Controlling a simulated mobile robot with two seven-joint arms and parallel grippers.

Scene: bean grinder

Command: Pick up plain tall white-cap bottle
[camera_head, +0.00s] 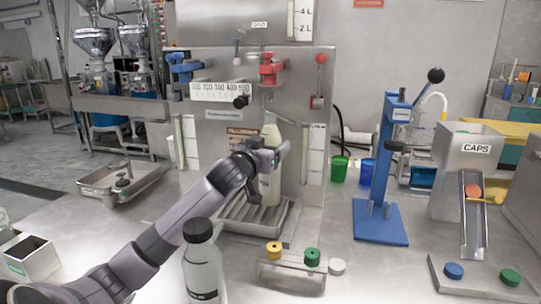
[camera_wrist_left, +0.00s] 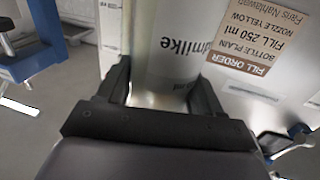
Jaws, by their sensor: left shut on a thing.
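A tall pale bottle (camera_head: 271,134) stands upright, as far as I can tell, at the filling machine over the slotted drip tray (camera_head: 232,216). My left gripper (camera_head: 270,160) is shut around its middle. In the left wrist view the bottle (camera_wrist_left: 178,50) lies between the two dark fingers of the gripper (camera_wrist_left: 162,92), and dark printed lettering shows on that side. Its top is close under the machine's nozzle, and I cannot make out a cap. A second clear bottle (camera_head: 204,268) with a black cap stands in the foreground, beside my left forearm. My right gripper is out of view.
An order card (camera_wrist_left: 240,42) is behind the bottle. A small rack (camera_head: 291,272) with yellow and green nozzles stands in front. A blue press (camera_head: 380,222) and a caps dispenser (camera_head: 463,152) stand to the right. A metal tray (camera_head: 122,180) lies left.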

